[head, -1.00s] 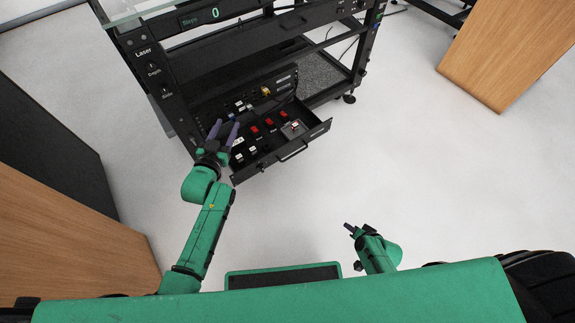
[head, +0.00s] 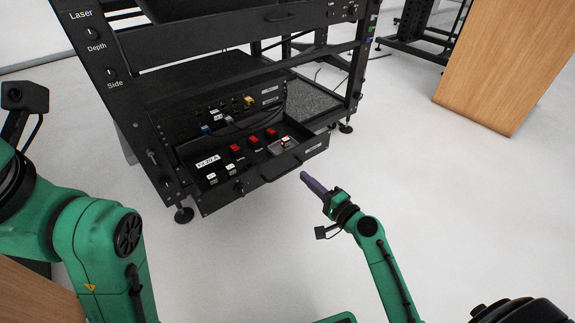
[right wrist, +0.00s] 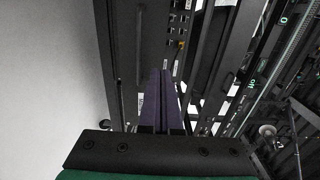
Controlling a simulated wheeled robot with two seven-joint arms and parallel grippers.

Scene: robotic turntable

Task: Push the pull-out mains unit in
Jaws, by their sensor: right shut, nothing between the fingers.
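The pull-out mains unit (head: 262,165) is a black drawer low in the black rack, standing out from the rack's front. Its top holds red switches, white labels and sockets, and its front panel has a handle (head: 281,165). My right gripper (head: 306,178) is shut and empty, its purple fingers just in front of the right end of the drawer's front, seemingly apart from it. In the right wrist view the shut fingers (right wrist: 160,98) point toward the dark rack. My left arm (head: 100,245) fills the left of the head view; its gripper is out of frame.
The black rack (head: 200,75) stands on feet over a pale floor, with a shelf (head: 300,97) beside the unit. A wooden cabinet (head: 500,65) is at the upper right, and another wooden surface (head: 45,290) is at the lower left. The floor right of the drawer is clear.

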